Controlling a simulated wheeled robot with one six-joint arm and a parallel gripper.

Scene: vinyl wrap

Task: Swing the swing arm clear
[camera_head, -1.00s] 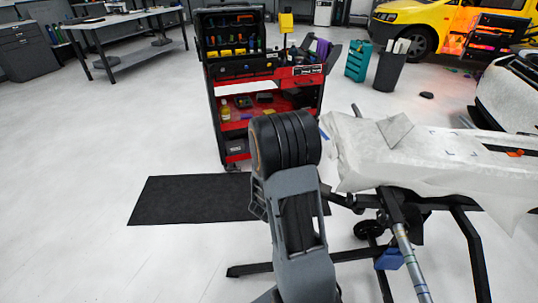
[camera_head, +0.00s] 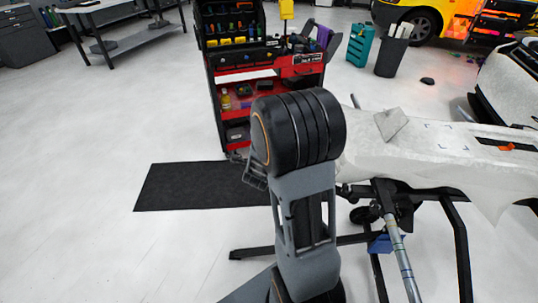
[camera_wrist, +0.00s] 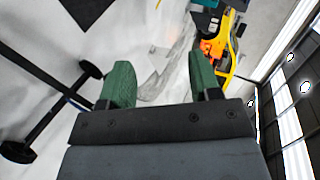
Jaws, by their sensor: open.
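My gripper (camera_wrist: 160,82) shows in the wrist view with its two green fingers spread apart and nothing between them. In the head view my own arm fills the middle and the gripper is hidden. A black stand (camera_head: 455,240) at the right carries a long panel (camera_head: 440,150) under pale wrap. A silver tube (camera_head: 403,262) slants down from under the panel, with a blue part (camera_head: 381,243) beside it. I cannot tell for sure which of these is the swing arm. The wrist view shows a black bar with round ends (camera_wrist: 55,118), apart from the fingers.
A red tool cart (camera_head: 265,90) stands behind my arm, with a black mat (camera_head: 190,187) on the floor in front. A dark bin (camera_head: 392,57) and teal case (camera_head: 362,45) stand farther back. The white floor at left is clear.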

